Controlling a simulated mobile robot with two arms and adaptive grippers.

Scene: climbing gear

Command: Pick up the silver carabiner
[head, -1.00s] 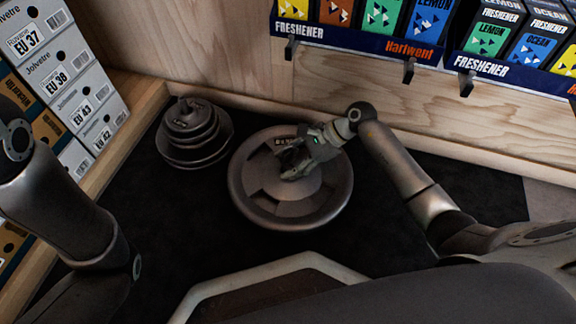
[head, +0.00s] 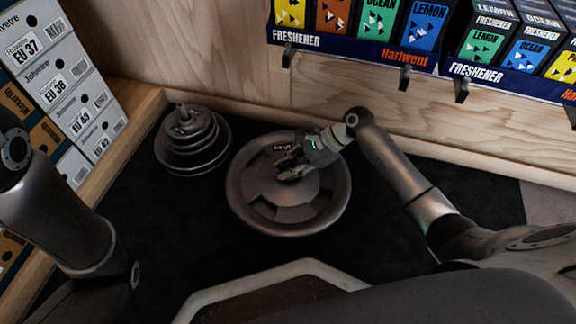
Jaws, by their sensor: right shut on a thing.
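My right gripper (head: 287,167) is over the large round grey weight plate (head: 247,201), on the upper right part of its face. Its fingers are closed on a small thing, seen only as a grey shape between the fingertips. The silver carabiner does not show clearly anywhere else; the thing in the jaws is too small and too much covered to make out its outline. I cannot tell whether the fingertips touch the plate. My left arm shows at the left edge, but its gripper is out of view.
A stack of smaller weight plates (head: 190,142) stands left of the large plate on the black mat (head: 170,225). Shoe boxes (head: 62,75) line the left side. A wooden wall with freshener boxes (head: 425,22) and hooks (head: 405,77) is behind. The mat in front is clear.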

